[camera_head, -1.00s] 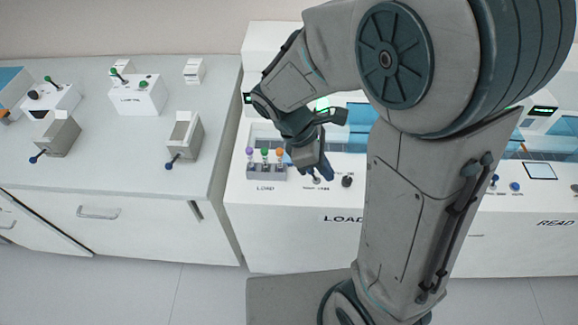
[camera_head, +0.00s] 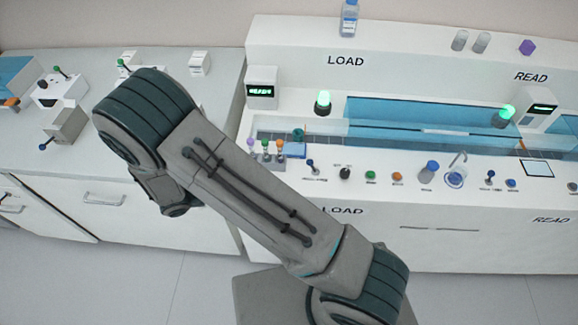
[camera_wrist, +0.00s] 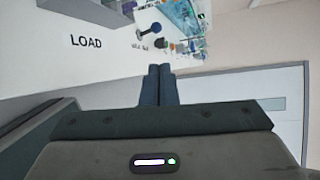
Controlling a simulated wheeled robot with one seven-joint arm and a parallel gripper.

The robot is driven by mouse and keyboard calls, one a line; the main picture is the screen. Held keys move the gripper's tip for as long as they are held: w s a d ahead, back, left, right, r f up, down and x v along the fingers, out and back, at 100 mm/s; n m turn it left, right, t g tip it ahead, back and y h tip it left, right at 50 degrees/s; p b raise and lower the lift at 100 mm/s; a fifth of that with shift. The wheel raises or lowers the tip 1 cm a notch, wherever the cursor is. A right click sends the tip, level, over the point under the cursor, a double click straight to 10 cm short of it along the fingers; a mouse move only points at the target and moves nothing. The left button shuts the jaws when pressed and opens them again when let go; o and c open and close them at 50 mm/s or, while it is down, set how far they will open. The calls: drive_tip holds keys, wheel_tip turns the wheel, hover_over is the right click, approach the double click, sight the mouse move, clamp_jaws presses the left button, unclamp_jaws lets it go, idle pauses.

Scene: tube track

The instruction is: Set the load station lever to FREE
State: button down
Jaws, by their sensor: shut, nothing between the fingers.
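The load station lever (camera_head: 310,165) is a small stick with a blue ball on the front panel of the white LOAD console, left of a black knob. It stands about upright, and its small label is too blurred to read. In the wrist view, a blue-balled lever (camera_wrist: 155,28) shows beyond my fingertips, apart from them. My gripper (camera_wrist: 158,69) is shut and empty, with its two dark blue fingers together. In the head view, my gripper is hidden behind my folded arm.
A rack with coloured-top tubes (camera_head: 266,158) stands left of the lever. A black knob (camera_head: 345,173), a green button (camera_head: 371,175) and an orange button (camera_head: 397,178) lie to its right. A left counter (camera_head: 25,165) holds small devices. Floor in front is clear.

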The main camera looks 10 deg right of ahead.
drive_tip(key=shift+a+f+n+t, duration=0.5)
drive_tip(key=shift+a+n+t, duration=0.15)
drive_tip(key=shift+n, duration=0.25)
drive_tip(key=p, duration=0.3)
approach(312, 167)
drive_tip(key=d, duration=0.1)
drive_tip(key=w+d, duration=0.1)
drive_tip(key=d, duration=0.1)
drive_tip(key=w+d, duration=0.1)
drive_tip(key=shift+w+d+r, duration=0.1)
drive_tip(key=shift+w+d, duration=0.15)
drive_tip(key=shift+d, duration=0.1)
drive_tip(key=shift+a, duration=0.1)
